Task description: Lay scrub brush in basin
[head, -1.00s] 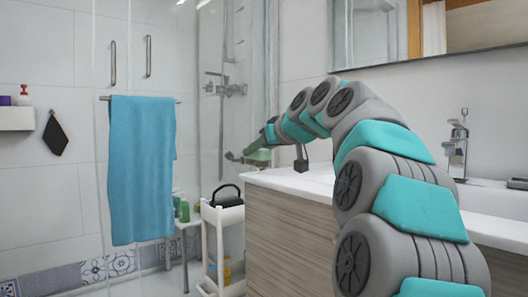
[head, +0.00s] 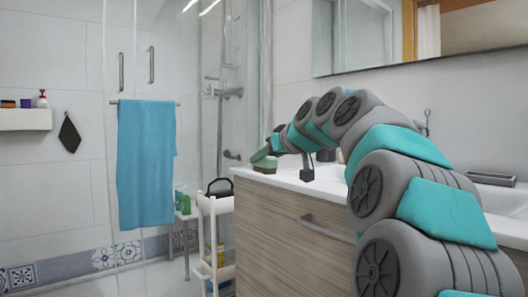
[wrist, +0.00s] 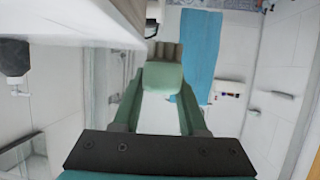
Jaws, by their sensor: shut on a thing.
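The scrub brush (wrist: 163,76) has a pale green body and brown bristles, and sits between the green fingertips in the wrist view. In the head view the brush (head: 265,168) shows small, close to the counter's left corner; I cannot tell whether it touches the counter. The white basin (head: 506,197) is at the right edge of the head view, partly hidden behind my arm and cut off by the frame.
The white counter (head: 325,184) tops a wooden cabinet (head: 285,235) with a handle. A white cart (head: 207,206) with a black-handled item stands left of it. A blue towel (head: 147,165) hangs on a rail. A mirror (head: 375,30) is above the counter.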

